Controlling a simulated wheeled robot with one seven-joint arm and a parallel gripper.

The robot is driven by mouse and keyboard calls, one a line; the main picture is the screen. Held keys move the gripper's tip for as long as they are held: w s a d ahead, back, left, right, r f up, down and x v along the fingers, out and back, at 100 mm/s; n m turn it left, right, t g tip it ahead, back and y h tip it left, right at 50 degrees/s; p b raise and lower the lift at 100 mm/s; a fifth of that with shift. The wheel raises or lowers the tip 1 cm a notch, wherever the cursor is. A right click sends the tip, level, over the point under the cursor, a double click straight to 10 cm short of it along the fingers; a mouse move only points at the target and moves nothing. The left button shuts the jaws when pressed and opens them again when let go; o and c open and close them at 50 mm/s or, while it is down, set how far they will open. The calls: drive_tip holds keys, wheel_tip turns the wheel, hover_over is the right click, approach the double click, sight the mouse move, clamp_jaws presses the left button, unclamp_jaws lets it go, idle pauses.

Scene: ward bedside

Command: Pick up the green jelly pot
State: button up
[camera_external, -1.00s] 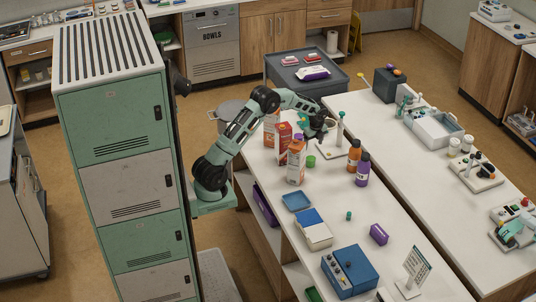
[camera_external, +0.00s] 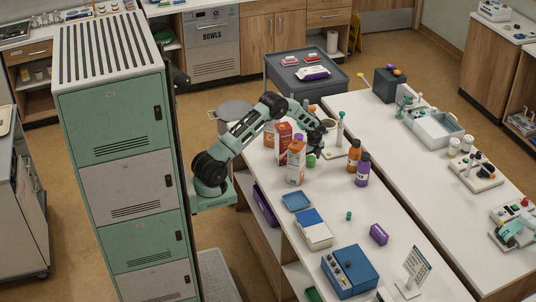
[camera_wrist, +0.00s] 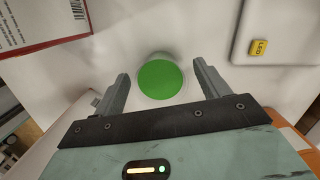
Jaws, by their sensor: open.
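The green jelly pot (camera_wrist: 161,80) shows in the wrist view as a round green top with a pale rim. It stands on the white counter between my two fingers. My gripper (camera_wrist: 161,84) is open, one finger on each side of the pot, with a visible gap to both. In the external view the pot (camera_external: 311,161) is a small green patch beside the orange-and-white carton, partly hidden below my gripper (camera_external: 314,150).
Cartons (camera_external: 297,162) stand close to the left of my gripper; a red-and-white one (camera_wrist: 40,22) shows in the wrist view. A white device (camera_wrist: 275,32) lies to the right.

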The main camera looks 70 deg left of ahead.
drive_tip(key=shift+c, duration=0.2)
drive_tip(key=c, duration=0.9)
drive_tip(key=shift+c, duration=0.2)
